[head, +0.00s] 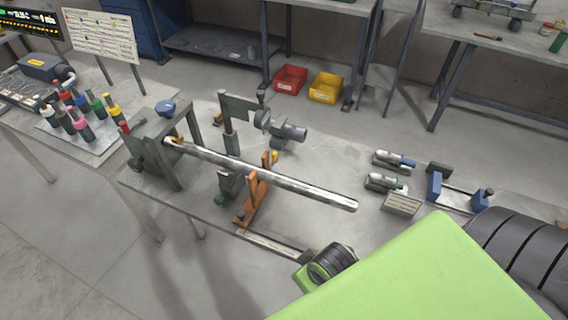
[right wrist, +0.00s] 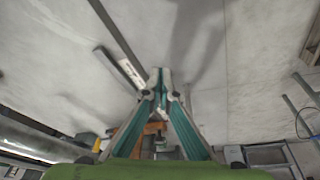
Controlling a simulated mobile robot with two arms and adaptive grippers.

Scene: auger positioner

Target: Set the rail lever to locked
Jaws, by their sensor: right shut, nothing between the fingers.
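A long steel bar (head: 270,178) runs from the grey end stand (head: 155,160) at the left across an orange support (head: 255,195). A rail (head: 268,243) lies along the near table edge below the support. I cannot clearly pick out the rail lever; a green knob (head: 219,200) sits beside the support. In the right wrist view my right gripper (right wrist: 160,78) is shut and empty, its teal fingers meeting near the picture's middle. The orange support (right wrist: 154,128) shows behind the fingers. In the head view my green arm and wrist cover the near right of the table. My left gripper is not in view.
A grey post with a motor-like cylinder (head: 291,132) stands behind the bar. Two small devices (head: 385,182), a small sign (head: 401,205) and a blue bracket (head: 434,188) sit at the right. Coloured bottles (head: 82,115) stand on the left table. Table between bar and devices is clear.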

